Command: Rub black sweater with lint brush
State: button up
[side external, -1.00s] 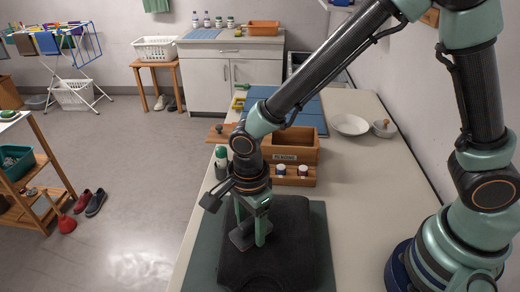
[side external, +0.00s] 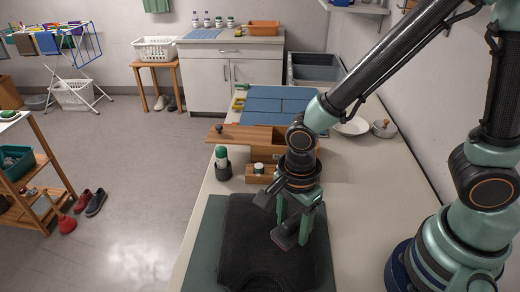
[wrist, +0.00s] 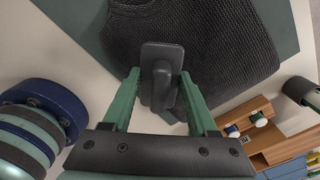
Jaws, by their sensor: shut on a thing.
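The black sweater (side external: 248,240) lies folded flat on a dark green mat (side external: 204,245) at the front of the table. My gripper (side external: 293,224) is shut on the handle of the dark grey lint brush (side external: 284,241), with its fingers pointing down near the sweater's right edge. A reddish edge shows along the brush head. In the wrist view the brush (wrist: 163,58) sits between my two green fingers, over the sweater's (wrist: 225,50) edge. I cannot tell whether the brush touches the cloth.
A wooden box (side external: 255,140) with a sliding lid, a small rack with jars (side external: 259,172) and a green-white bottle in a dark holder (side external: 222,164) stand behind the sweater. A white plate (side external: 352,127) and a lidded pot (side external: 384,129) are at the back right.

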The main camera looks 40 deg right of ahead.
jog(key=shift+r, duration=3.6)
jog(key=shift+w, duration=0.15)
